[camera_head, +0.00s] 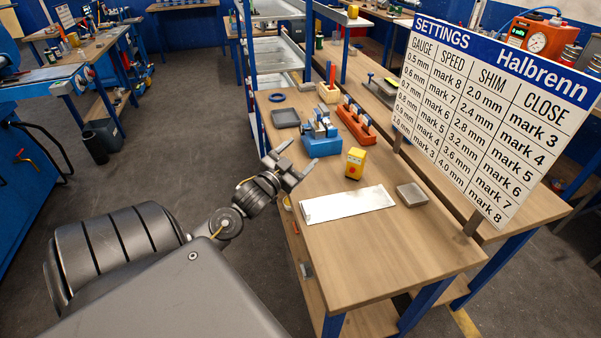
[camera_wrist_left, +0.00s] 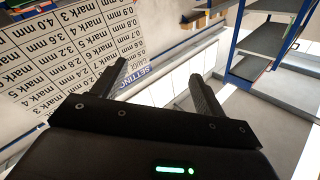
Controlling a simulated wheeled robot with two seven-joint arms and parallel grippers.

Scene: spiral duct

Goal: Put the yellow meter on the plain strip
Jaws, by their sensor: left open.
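The yellow meter (camera_head: 355,163) stands upright on the wooden bench in the head view, just behind the plain strip. The plain strip (camera_head: 347,204) is a pale flat sheet lying on the bench, with nothing on it. My left gripper (camera_head: 293,160) is open and empty, at the bench's left edge, left of the meter and apart from it. In the left wrist view my left gripper (camera_wrist_left: 158,80) shows two spread fingers with nothing between them; the meter and strip are not seen there. My right gripper is not in view.
A grey block (camera_head: 411,195) lies right of the strip. A blue fixture (camera_head: 321,138), a dark tray (camera_head: 285,118) and a red rack (camera_head: 356,122) stand behind. The settings board (camera_head: 493,110) rises along the bench's right side. The bench front (camera_head: 390,262) is clear.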

